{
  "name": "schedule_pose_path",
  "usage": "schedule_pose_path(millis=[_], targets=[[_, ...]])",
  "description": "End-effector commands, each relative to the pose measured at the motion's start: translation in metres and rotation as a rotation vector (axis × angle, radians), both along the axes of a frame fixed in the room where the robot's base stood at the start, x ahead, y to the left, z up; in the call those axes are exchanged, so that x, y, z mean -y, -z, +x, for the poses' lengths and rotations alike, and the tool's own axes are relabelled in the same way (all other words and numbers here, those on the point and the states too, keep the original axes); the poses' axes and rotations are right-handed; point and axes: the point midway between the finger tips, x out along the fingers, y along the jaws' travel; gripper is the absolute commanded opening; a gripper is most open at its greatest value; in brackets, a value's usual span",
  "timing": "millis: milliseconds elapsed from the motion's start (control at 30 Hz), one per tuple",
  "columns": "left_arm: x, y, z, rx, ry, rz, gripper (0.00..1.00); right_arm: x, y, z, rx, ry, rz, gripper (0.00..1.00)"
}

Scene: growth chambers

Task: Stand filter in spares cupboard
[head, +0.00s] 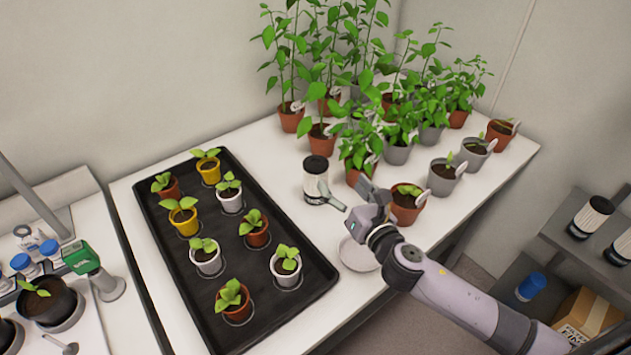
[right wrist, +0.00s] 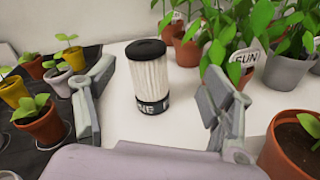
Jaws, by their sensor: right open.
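The filter (head: 317,185) is a white pleated cylinder with a black cap and a dark lettered base band. It stands upright on the white bench between the black tray and the potted plants. My right gripper (head: 346,194) is open and low beside it. In the right wrist view the filter (right wrist: 158,80) shows between the two spread fingers, with a gap on each side. The spares cupboard appears to be the grey shelving (head: 570,245) at the right, with two similar filters (head: 592,216) on its upper shelf. My left gripper is not in view.
A black tray (head: 183,275) of seedlings lies left of the filter. Tall plants stand behind it, and a seedling pot (head: 407,207) stands close to my right gripper. A white saucer (head: 358,254) lies near the bench edge. The lower shelf holds a blue-capped bottle (head: 530,287) and a cardboard box (head: 588,316).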

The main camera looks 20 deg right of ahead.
Motion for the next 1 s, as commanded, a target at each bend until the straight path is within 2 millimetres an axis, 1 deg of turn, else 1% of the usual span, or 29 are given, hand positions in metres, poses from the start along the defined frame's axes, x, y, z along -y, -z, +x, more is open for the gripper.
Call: schedule_pose_path(millis=[33,100,200,267,367,400,500,600,867,1000], targets=[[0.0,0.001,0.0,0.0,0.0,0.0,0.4,-0.005,0.002,-0.006,0.027,-0.016,-0.085,0.76],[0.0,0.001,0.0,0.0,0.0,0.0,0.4,-0.01,0.002,-0.011,0.063,-0.035,-0.191,0.76],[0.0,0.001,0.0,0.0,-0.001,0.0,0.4,-0.015,0.002,-0.015,0.092,-0.048,-0.279,0.76],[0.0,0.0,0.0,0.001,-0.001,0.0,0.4,-0.016,0.001,-0.012,0.099,-0.052,-0.301,0.76],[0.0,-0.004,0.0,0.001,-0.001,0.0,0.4,-0.018,-0.001,0.001,0.103,-0.052,-0.309,0.76],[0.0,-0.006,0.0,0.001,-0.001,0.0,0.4,-0.019,-0.002,0.009,0.105,-0.051,-0.308,0.76],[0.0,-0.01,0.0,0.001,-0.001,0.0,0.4,-0.022,-0.001,0.027,0.104,-0.051,-0.307,0.76],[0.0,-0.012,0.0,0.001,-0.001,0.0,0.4,-0.024,0.0,0.041,0.102,-0.052,-0.305,0.76],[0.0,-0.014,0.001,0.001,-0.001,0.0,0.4,-0.027,0.003,0.059,0.1,-0.051,-0.304,0.76],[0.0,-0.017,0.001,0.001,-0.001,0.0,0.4,-0.03,0.006,0.077,0.101,-0.05,-0.302,0.76]])
